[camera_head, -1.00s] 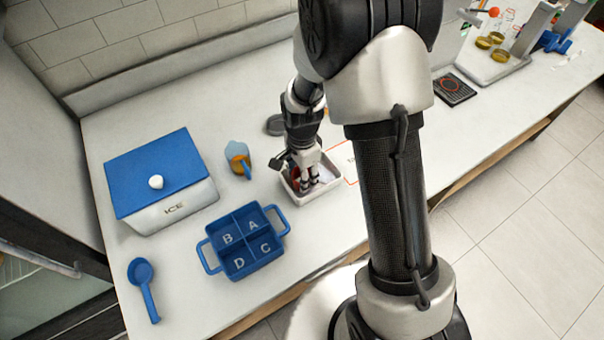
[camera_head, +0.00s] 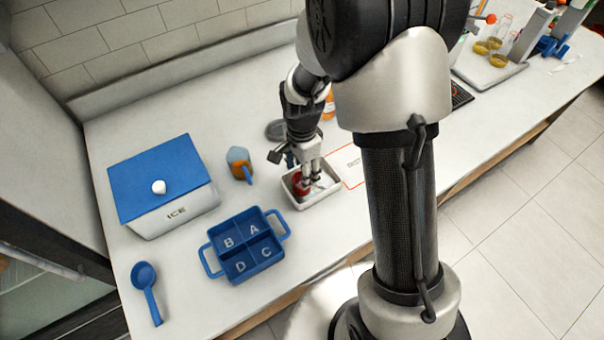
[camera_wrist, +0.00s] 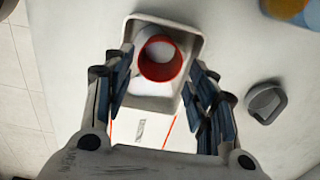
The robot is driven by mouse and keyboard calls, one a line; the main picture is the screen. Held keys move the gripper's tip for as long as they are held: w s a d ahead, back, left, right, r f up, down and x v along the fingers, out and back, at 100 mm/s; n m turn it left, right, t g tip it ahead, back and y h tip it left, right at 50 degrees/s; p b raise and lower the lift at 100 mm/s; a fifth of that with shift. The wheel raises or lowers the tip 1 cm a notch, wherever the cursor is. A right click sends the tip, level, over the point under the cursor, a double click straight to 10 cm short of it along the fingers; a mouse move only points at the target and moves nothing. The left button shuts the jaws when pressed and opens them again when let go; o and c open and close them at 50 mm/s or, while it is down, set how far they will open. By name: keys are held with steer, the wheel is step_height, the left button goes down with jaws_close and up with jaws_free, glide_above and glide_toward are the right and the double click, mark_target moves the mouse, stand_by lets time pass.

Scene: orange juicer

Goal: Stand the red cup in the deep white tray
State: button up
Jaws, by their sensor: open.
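The red cup (camera_head: 302,187) is inside the deep white tray (camera_head: 318,200) in the head view, partly hidden by my gripper (camera_head: 312,182). In the wrist view the cup (camera_wrist: 160,73) shows its round red rim and pale inside, mouth toward the camera, and looks upright. The tray's rim (camera_wrist: 196,45) surrounds it there. My gripper (camera_wrist: 157,86) is open, with a finger on each side of the cup's near end and visible gaps between. Contact of the cup's base with the tray floor is hidden.
A blue four-compartment tray (camera_head: 245,247), a blue scoop (camera_head: 147,290) and an ice box (camera_head: 165,185) stand to the left. A grey lid-like thing (camera_wrist: 266,102) lies beside the tray. A red-outlined mat (camera_head: 352,162) lies right.

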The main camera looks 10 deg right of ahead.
step_height(320, 180, up, 14)
steer(key=s+n+p, duration=0.2)
steer(key=s+d+r+n+t, duration=0.1)
steer(key=s+r+n+t, duration=0.1)
steer(key=s+r+n, duration=0.4)
steer(key=s+d+r+n+t, duration=0.2)
steer(key=s+r+n, duration=0.4)
steer(key=s, duration=0.6)
steer(key=shift+s+r+t, duration=0.3)
steer(key=shift+r, duration=0.35)
